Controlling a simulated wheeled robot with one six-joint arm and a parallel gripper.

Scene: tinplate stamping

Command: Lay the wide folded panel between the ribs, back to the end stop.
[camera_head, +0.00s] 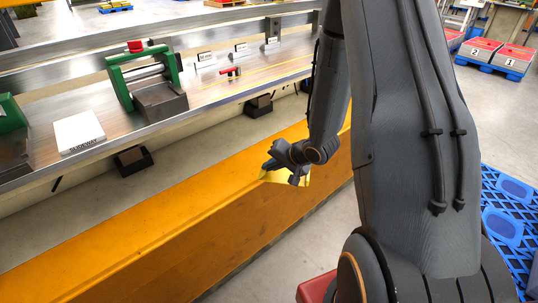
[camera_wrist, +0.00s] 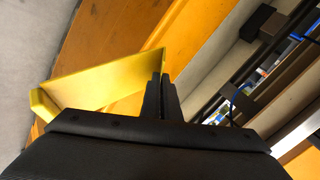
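The yellow folded panel (camera_head: 303,180) is in my gripper (camera_head: 285,165), in front of the orange beam and below the bench edge. In the wrist view the panel (camera_wrist: 105,85) extends left from the fingertips (camera_wrist: 161,88), with a bent-up flange at its far left end. The two dark fingers are close together and pinch the panel by its right edge.
On the bench stand a green frame (camera_head: 113,78) with a dark grey block (camera_head: 160,101), a white plate marked SLIDEWAY (camera_head: 79,132), a red-handled piece (camera_head: 230,72) and small labels. The orange beam (camera_head: 160,235) runs along its front. A blue pallet (camera_head: 505,215) lies at right.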

